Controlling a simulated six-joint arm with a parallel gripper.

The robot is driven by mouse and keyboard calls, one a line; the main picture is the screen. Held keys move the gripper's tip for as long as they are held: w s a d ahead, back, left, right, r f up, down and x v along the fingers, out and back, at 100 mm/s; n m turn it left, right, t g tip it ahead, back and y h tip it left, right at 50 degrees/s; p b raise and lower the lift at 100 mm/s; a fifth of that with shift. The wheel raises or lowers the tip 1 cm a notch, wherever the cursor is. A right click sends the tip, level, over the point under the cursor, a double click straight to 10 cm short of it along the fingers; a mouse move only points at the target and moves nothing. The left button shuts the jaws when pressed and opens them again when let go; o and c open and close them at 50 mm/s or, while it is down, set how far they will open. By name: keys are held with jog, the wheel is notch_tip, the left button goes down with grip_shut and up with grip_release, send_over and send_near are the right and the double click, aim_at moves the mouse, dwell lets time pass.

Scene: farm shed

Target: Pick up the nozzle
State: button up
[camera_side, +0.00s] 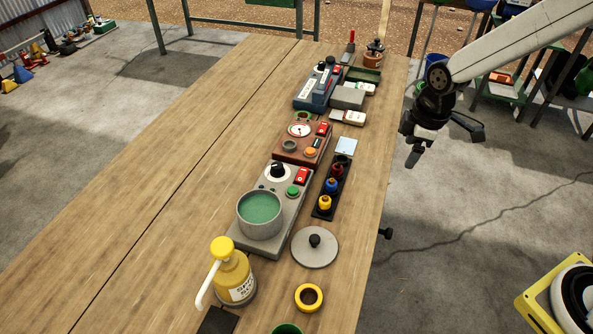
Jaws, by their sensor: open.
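A narrow black rack (319,213) lies on the wooden table, right of the grey hot plate. It holds a row of small coloured pieces that look like nozzles: a yellow one (325,203) at the near end, a blue one (331,186), then a red one (337,171), with a dark one (342,159) at the far end. I cannot tell which is meant. My gripper (441,142) is open and empty. It hangs in the air to the right of the rack, seen over the floor beyond the table's right edge.
A pot of green liquid (261,215) stands on the hot plate (291,207). A round lid (315,247), yellow ring (309,297) and yellow pump bottle (232,270) are nearer. Red-brown (302,150) and blue devices (317,91) stand farther back. The table's left side is clear.

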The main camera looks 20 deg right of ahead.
jog(key=w+a+f+n, duration=0.2)
jog(key=w+a+n, duration=0.2)
jog(key=w+n, duration=0.35)
jog(key=n+g, duration=0.1)
jog(key=n, duration=0.6)
send_over(338, 164)
jog(key=f, duration=0.2)
jog(key=d, duration=0.1)
jog(key=shift+s+f, duration=0.3)
jog(key=shift+f, duration=0.1)
jog(key=shift+w+a+f+n+g, duration=0.35)
jog(key=shift+w+a+n, duration=0.2)
jog(key=shift+n, duration=0.6)
jog(key=shift+s+f, duration=0.15)
jog(key=shift+f, duration=3.8)
grip_shut()
